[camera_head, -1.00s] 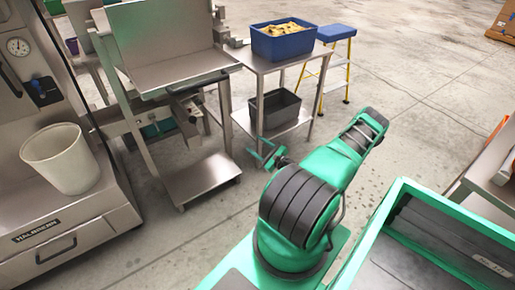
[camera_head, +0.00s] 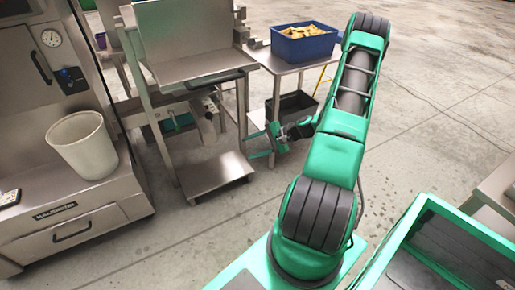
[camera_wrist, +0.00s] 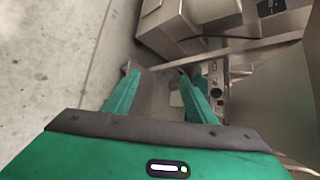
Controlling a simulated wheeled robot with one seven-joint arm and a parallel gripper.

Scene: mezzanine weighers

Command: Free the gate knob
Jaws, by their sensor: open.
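My gripper (camera_head: 264,142) is open and empty, in front of the lower right side of a steel stand with a tilted panel (camera_head: 180,42). In the wrist view my gripper's two teal fingers (camera_wrist: 158,76) are apart, with steelwork beyond them. A small dark round part (camera_wrist: 213,95) sits on a steel bracket just right of the right finger; it may be the gate knob, but I cannot tell for sure. In the head view a small dark fitting (camera_head: 208,104) shows under the panel, left of the gripper and apart from it. What holds the knob cannot be made out.
A steel cart to the right holds a blue bin of yellowish pieces (camera_head: 303,46) and a dark grey bin (camera_head: 293,105) below. A white bucket (camera_head: 82,147) stands on the left machine. A green-rimmed bin (camera_head: 425,203) is at front right. Floor at right is open.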

